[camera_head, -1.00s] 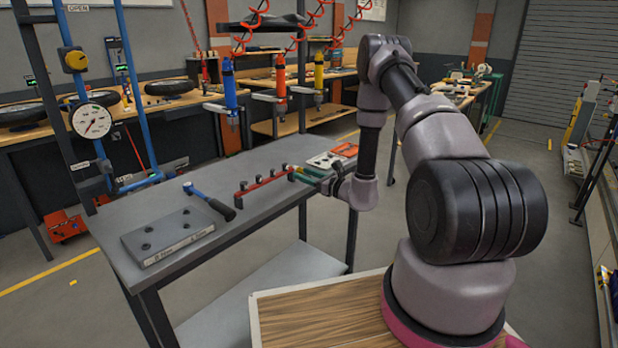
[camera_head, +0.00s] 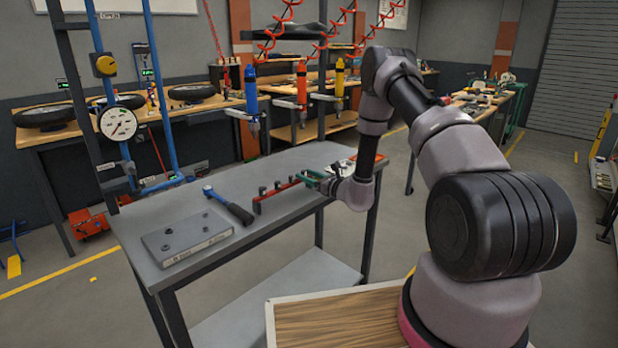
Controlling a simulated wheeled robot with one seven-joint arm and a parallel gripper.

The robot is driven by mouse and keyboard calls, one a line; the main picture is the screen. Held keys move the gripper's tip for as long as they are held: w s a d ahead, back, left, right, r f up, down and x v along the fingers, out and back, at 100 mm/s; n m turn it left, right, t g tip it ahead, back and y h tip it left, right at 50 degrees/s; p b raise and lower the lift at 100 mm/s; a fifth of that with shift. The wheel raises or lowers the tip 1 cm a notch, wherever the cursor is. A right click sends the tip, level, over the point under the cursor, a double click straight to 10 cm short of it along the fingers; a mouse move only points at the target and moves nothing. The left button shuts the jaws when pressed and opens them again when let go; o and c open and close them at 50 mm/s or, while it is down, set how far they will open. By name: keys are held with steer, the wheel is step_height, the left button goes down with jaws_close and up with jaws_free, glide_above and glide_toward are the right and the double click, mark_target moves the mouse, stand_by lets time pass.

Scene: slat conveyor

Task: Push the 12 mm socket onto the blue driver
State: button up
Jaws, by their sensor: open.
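The blue driver (camera_head: 251,92) hangs upright, tip down, at the left of a row with an orange driver (camera_head: 301,84) and a yellow driver (camera_head: 339,78). A red rail (camera_head: 277,196) on the grey bench carries several small dark sockets. Their sizes are too small to read, so I cannot tell which is the 12 mm one. My gripper (camera_head: 314,180) is open, low over the bench at the rail's right end, with green on its fingers. It partly hides that end. I cannot tell whether a socket stands between the fingers.
A blue-handled tool (camera_head: 229,205) and a grey block with dark holes (camera_head: 188,238) lie on the bench (camera_head: 160,212) left of the rail. A blue frame with a gauge (camera_head: 118,123) stands behind the bench's left end. Small items lie beyond my gripper.

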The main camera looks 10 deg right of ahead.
jaws_close()
steer(key=shift+r, duration=1.5)
